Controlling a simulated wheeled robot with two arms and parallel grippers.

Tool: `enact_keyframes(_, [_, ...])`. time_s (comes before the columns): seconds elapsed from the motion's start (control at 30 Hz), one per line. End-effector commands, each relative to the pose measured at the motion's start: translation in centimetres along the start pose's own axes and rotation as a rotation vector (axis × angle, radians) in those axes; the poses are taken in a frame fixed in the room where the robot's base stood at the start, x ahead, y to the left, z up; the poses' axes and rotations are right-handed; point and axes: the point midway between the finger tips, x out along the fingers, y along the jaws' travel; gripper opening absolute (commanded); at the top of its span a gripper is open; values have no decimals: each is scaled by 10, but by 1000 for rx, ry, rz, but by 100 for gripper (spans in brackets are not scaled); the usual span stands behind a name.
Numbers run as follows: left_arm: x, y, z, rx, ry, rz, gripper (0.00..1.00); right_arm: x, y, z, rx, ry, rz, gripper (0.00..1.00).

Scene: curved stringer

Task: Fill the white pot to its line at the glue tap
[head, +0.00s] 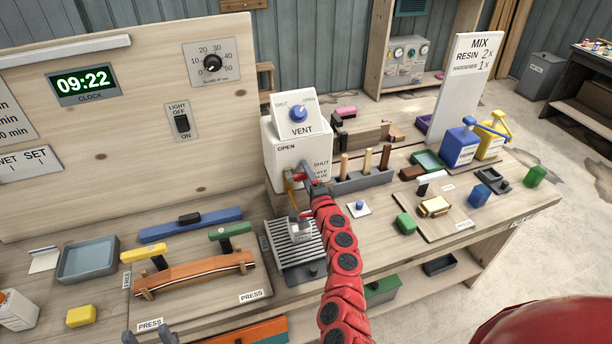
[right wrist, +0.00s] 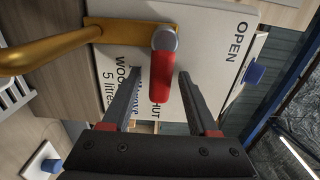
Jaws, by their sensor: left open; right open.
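The white glue container (head: 285,160) has a brass tap (head: 289,181) with a red lever, which shows in the right wrist view (right wrist: 161,75). The lever points toward the partly covered SHUT lettering, away from OPEN. My right gripper (right wrist: 160,85) is open, its fingers on either side of the lever with gaps visible. In the head view it is largely hidden at the tap. A small pale pot (head: 300,230) stands on the slatted grate below the tap; its line and contents cannot be made out. My left gripper (head: 149,337) is open and empty at the bottom left edge.
A curved wooden strip (head: 200,272) lies clamped on the press board. A grey tray (head: 88,260) is left of it. A rack of wooden-handled tools (head: 362,180) stands right of the container. Blue (head: 461,147) and yellow pump bottles stand further right.

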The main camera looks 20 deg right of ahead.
Motion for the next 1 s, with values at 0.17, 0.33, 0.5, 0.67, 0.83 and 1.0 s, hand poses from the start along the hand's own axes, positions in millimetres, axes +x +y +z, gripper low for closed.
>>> enact_keyframes(0.17, [0, 0, 0, 0, 0, 0, 50, 0, 0, 0, 1, 0, 1, 60])
enact_keyframes(0.33, [0, 0, 0, 0, 0, 0, 50, 0, 0, 0, 0, -1, 1, 44])
enact_keyframes(0.5, [0, 0, 0, 0, 0, 0, 50, 0, 0, 1, 0, -2, 1, 13])
enact_keyframes(0.67, [0, 0, 0, 0, 0, 0, 50, 0, 0, 1, 0, -2, 1, 0])
enact_keyframes(0.83, [0, 0, 0, 0, 0, 0, 50, 0, 1, 1, 0, -2, 1, 0])
enact_keyframes(1.0, [0, 0, 0, 0, 0, 0, 50, 0, 1, 1, 0, -2, 1, 0])
